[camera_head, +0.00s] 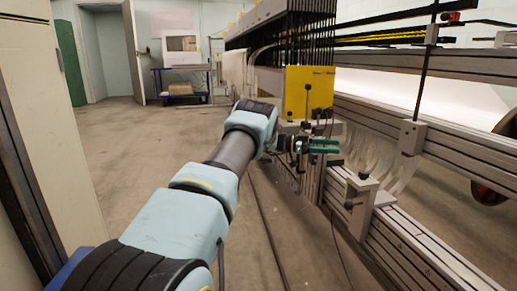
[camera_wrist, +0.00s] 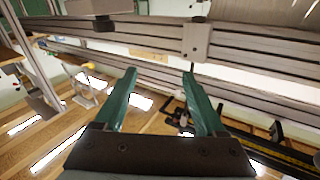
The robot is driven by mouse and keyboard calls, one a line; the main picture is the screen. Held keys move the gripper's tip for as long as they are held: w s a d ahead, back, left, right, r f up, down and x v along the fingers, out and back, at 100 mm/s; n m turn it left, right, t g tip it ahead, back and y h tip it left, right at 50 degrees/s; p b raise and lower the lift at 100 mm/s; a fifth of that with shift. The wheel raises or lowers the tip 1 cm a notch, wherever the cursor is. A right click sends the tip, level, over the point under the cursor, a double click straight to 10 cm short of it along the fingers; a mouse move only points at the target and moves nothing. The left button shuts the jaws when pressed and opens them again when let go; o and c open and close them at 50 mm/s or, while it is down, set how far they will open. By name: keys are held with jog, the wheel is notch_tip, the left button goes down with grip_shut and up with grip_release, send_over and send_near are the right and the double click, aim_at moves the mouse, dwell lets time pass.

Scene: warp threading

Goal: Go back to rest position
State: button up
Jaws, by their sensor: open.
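My gripper (camera_head: 325,146) is at the end of my outstretched arm, in front of the yellow panel of the loom-like machine. Its green fingers point to the right in the head view. In the wrist view the two green fingers of my gripper (camera_wrist: 157,83) stand wide apart, with nothing between them. Beyond the fingertips are the machine's grey aluminium rails (camera_wrist: 140,35). I cannot tell from these views how close the fingertips are to the rails.
The yellow panel (camera_head: 308,90) is just behind my gripper. Slotted rails (camera_head: 420,245) with clamp blocks (camera_head: 362,200) run along the right. A cream cabinet (camera_head: 45,125) stands at the left. The floor (camera_head: 135,140) between is open. A blue cart (camera_head: 180,88) stands at the back.

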jog(key=w+a+r+n+t, duration=0.8)
jog(key=w+t, duration=0.3)
jog(key=t, duration=0.3)
jog(key=a+n+t+y, duration=0.5)
jog(key=a+n+y, duration=0.35)
jog(key=a, duration=0.35)
jog(key=s+a+f+n+g+y, duration=0.2)
jog(key=s+a+f+y, duration=0.15)
jog(key=s+a, duration=0.5)
jog(key=s+a+f+n+g+y, duration=0.25)
jog(key=s+a+y, duration=0.2)
jog(key=s, duration=0.65)
jog(key=s+a+f+g, duration=0.2)
jog(key=s+g, duration=0.1)
jog(key=s, duration=0.9)
jog(key=s+a+f+g, duration=0.2)
jog(key=s+f+g, duration=0.15)
jog(key=s, duration=0.85)
notch_tip(320, 180, up, 38)
jog(key=p, duration=3.7)
jog(key=shift+w+d+n, duration=0.15)
jog(key=shift+w+n, duration=0.25)
jog(key=shift+y, duration=0.25)
